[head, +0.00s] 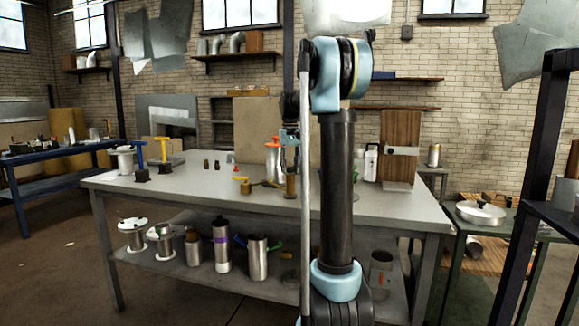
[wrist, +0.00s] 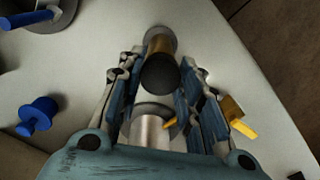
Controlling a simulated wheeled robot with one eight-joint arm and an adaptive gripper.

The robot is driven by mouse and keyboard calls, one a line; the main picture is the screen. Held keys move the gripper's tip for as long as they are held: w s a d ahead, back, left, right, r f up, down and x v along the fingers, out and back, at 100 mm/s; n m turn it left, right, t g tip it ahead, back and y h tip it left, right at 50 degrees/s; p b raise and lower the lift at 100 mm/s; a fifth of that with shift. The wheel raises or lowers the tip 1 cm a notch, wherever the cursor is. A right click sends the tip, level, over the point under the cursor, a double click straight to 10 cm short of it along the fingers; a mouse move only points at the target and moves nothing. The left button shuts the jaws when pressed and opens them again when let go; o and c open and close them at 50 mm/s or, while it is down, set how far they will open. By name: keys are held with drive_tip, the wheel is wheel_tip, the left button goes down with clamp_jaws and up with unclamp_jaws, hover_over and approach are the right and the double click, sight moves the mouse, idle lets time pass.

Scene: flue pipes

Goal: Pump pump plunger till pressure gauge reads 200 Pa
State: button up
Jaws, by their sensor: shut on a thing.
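An upright brass cylinder (head: 291,185) stands near the middle of the table, below my gripper (head: 290,145); it looks like the pump. In the wrist view, its dark round top (wrist: 160,73), seemingly the plunger's knob, sits between the two fingers of my gripper (wrist: 156,85). My gripper is shut on this dark knob, and points down. A shiny silver cylinder (wrist: 150,132) shows beneath, between the fingers. I cannot make out a pressure gauge face or a reading in either view.
A brass valve block (head: 245,186) with a yellow handle lies beside the cylinder. An orange-topped can (head: 272,150) stands just behind. Several pots and cylinders fill the lower shelf (head: 180,283). A wooden panel stand (head: 400,150) is at the right. The table's front (head: 200,190) is clear.

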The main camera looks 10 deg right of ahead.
drive_tip(key=shift+o, duration=0.2)
drive_tip(key=shift+r, duration=1.7)
drive_tip(key=shift+c, duration=0.2)
drive_tip(key=o, duration=1.2)
drive_tip(key=shift+o, duration=0.2)
wheel_tip(320, 180, up, 7)
drive_tip(key=shift+s, duration=0.1)
